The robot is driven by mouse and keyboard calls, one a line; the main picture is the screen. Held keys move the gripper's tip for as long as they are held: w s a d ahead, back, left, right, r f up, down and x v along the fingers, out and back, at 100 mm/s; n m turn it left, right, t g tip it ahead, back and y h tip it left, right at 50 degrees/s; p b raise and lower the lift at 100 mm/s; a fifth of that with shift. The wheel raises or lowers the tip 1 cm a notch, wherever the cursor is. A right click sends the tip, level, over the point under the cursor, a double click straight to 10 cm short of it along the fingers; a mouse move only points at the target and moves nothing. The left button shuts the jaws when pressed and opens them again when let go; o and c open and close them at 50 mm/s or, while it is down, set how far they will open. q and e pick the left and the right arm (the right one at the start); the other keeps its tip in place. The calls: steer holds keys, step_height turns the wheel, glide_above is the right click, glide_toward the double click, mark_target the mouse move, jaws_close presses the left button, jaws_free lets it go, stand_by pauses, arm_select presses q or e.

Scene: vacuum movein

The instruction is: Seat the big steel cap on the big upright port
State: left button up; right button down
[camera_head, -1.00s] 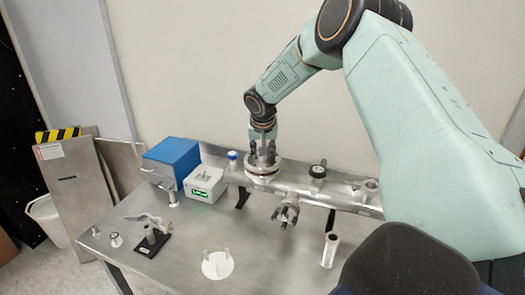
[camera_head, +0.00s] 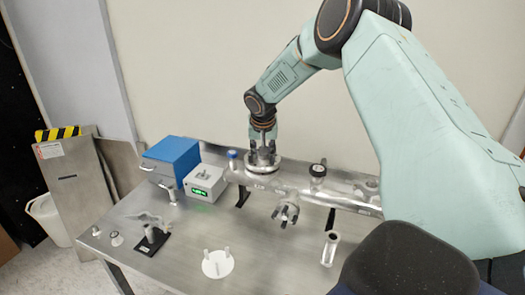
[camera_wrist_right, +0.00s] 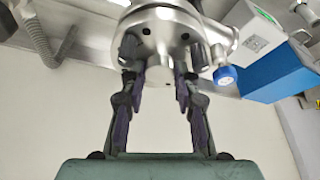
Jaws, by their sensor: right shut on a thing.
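The big steel cap (camera_wrist_right: 160,38) is a round flange disc with small holes, at the top of the right wrist view. In the head view the cap (camera_head: 263,162) is at the big upright port on the horizontal steel pipe (camera_head: 290,184); I cannot tell any small gap between them. My right gripper (camera_head: 262,147) reaches down from above and is shut on the cap. In the wrist view its two dark fingers (camera_wrist_right: 160,78) stand at the disc on either side. The port's mouth is hidden under the cap. My left gripper is not in view.
A grey box with a green display (camera_head: 204,184) and a blue box (camera_head: 171,160) stand left of the port. A blue-topped valve (camera_head: 232,160) is close by. A white three-peg stand (camera_head: 217,263) and a short tube (camera_head: 330,249) are in front, with bare table between.

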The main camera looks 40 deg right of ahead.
steer(key=shift+w+f, duration=0.15)
stand_by(0.8)
steer(key=c, duration=1.3)
jaws_free()
steer(key=o, duration=0.4)
steer(key=shift+s+a, duration=0.1)
steer(key=shift+s, duration=0.15)
steer(key=shift+f, duration=0.3)
steer(key=v, duration=1.2)
steer(key=shift+r, duration=0.2)
steer(key=shift+w, duration=0.1)
